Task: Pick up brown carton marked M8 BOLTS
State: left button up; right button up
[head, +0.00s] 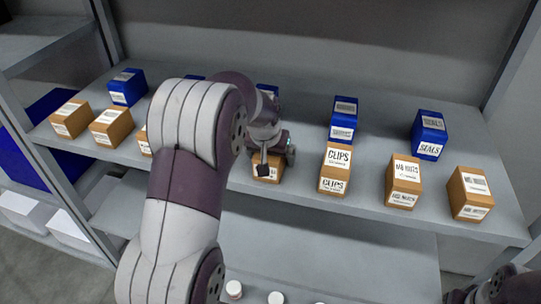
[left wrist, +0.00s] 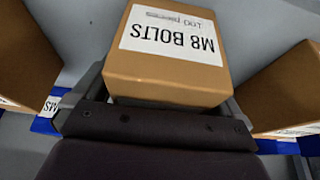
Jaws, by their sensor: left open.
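The brown carton marked M8 BOLTS (left wrist: 165,80) fills the upper middle of the left wrist view, its white label readable upside down. In the head view a brown carton (head: 268,175) shows at the shelf's front edge, mostly hidden by my left gripper (head: 264,160). My left gripper is open over this carton. In the left wrist view its dark fingers reach up on either side of the carton's near end; I cannot tell whether they touch it. Part of my right arm, with what looks like its gripper (head: 490,287), shows at the lower right, cut off and unclear.
Brown cartons stand along the shelf (head: 300,190) on both sides, including one marked CLIPS (head: 336,168) and two (head: 404,181) (head: 470,193) farther right. Blue boxes (head: 127,86) (head: 429,134) stand behind. Uprights bound the shelf; white-topped items (head: 234,289) lie below.

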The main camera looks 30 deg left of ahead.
pick_arm(q)
jog(key=shift+w+f, duration=0.3)
jog(key=shift+w, duration=0.1)
jog(key=shift+s+d+r, duration=0.1)
jog(key=shift+s+d, duration=0.05)
jog(key=shift+s, duration=0.3)
jog(key=shift+w, duration=0.2)
jog(key=c, duration=1.4)
jog(key=shift+c, duration=0.8)
